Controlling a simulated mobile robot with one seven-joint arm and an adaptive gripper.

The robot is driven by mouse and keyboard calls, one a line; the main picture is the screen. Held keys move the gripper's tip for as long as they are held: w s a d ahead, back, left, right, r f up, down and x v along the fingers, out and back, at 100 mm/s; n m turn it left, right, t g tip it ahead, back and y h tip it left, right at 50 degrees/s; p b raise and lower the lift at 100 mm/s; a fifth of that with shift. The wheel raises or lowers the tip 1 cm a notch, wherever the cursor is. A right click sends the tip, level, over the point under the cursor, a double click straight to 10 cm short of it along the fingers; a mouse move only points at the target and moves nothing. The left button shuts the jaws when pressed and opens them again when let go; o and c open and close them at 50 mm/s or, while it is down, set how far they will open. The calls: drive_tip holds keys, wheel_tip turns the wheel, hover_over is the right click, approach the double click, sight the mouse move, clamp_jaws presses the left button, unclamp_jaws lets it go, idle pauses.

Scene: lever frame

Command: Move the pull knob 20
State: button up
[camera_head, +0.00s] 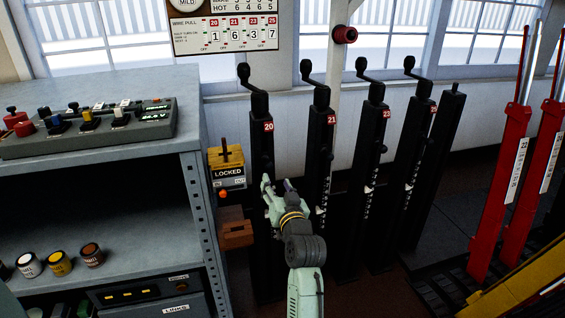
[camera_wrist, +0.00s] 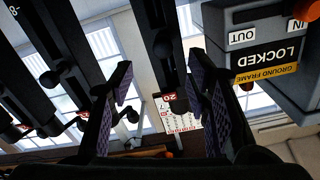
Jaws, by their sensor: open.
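A black lever post with a red label 20 (camera_head: 268,127) stands left of the other posts, with a crank handle on top. My gripper (camera_head: 276,184) is in front of this post, below the label, and covers part of it. In the wrist view, which looks upside down, my gripper (camera_wrist: 160,72) has its two fingers spread on either side of the post. A dark rounded knob (camera_wrist: 163,47) shows on the post between the fingers, with nothing visibly gripped. Whether the fingers touch the knob or post I cannot tell.
A LOCKED box (camera_head: 228,172) stands just left of post 20. Post 21 (camera_head: 320,150) is close on the right, with more black posts beyond. A grey shelf (camera_head: 185,170) is at left; red levers (camera_head: 505,170) stand at right. A wall chart (camera_head: 224,30) hangs behind.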

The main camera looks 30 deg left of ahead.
sight(269, 168)
drive_tip(key=p+x, duration=0.2)
drive_tip(key=x, duration=0.8)
drive_tip(key=shift+a+r, duration=0.1)
drive_tip(key=shift+s, duration=0.1)
drive_tip(key=shift+c, duration=0.3)
clamp_jaws()
